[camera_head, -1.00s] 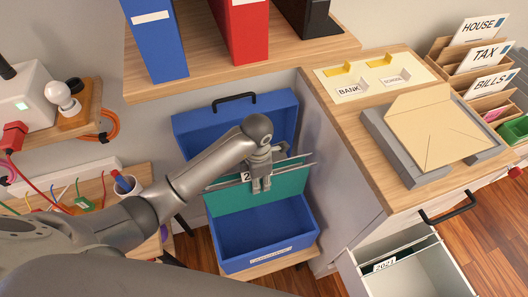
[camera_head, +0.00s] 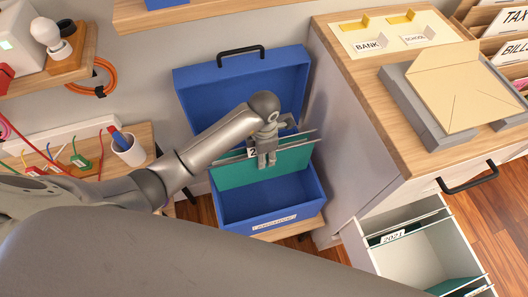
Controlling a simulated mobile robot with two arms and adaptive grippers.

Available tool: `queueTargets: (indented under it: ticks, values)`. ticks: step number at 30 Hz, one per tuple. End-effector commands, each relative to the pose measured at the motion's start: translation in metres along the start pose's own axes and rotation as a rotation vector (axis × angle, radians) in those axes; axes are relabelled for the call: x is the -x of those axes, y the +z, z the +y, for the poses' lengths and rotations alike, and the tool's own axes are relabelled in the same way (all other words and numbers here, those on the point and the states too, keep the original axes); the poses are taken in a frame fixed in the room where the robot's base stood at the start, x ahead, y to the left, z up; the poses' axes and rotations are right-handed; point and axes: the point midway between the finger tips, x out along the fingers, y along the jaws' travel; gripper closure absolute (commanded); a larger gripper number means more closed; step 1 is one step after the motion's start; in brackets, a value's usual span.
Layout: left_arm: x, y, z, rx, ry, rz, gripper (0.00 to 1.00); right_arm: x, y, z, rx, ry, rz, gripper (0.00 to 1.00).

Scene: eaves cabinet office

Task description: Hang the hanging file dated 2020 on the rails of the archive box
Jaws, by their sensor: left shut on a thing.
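My left gripper (camera_head: 267,158) is shut on the top edge of a green hanging file (camera_head: 232,174). The file's tag shows only a "2"; the fingers hide the rest. The file is at the back part of the open blue archive box (camera_head: 275,220), below its raised lid (camera_head: 205,90). I cannot tell whether the file's hooks touch the box rails. The box's front part looks empty. My right gripper is out of view.
An open white drawer (camera_head: 440,249) at lower right holds a file tagged 2021 (camera_head: 392,237). The cabinet (camera_head: 350,150) stands close to the box's right side. A pen cup (camera_head: 130,152) stands on the left shelf.

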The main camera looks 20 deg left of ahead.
Motion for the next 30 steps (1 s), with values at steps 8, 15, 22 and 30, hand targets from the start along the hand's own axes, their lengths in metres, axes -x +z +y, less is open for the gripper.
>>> queueTargets:
  ticks: [8, 15, 22, 30]
  values:
    - [-0.032, 0.0, 0.0, 0.0, 0.0, 0.0, 1.0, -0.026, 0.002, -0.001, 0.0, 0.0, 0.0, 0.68]
    - [-0.057, 0.0, 0.0, -0.001, 0.0, 0.001, 1.0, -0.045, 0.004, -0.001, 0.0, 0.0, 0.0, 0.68]
    - [-0.079, 0.0, 0.0, 0.0, 0.0, 0.001, 1.0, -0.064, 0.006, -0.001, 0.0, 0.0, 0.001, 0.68]
    - [-0.107, 0.0, 0.0, 0.0, 0.0, 0.001, 1.0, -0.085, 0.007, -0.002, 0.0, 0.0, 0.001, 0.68]
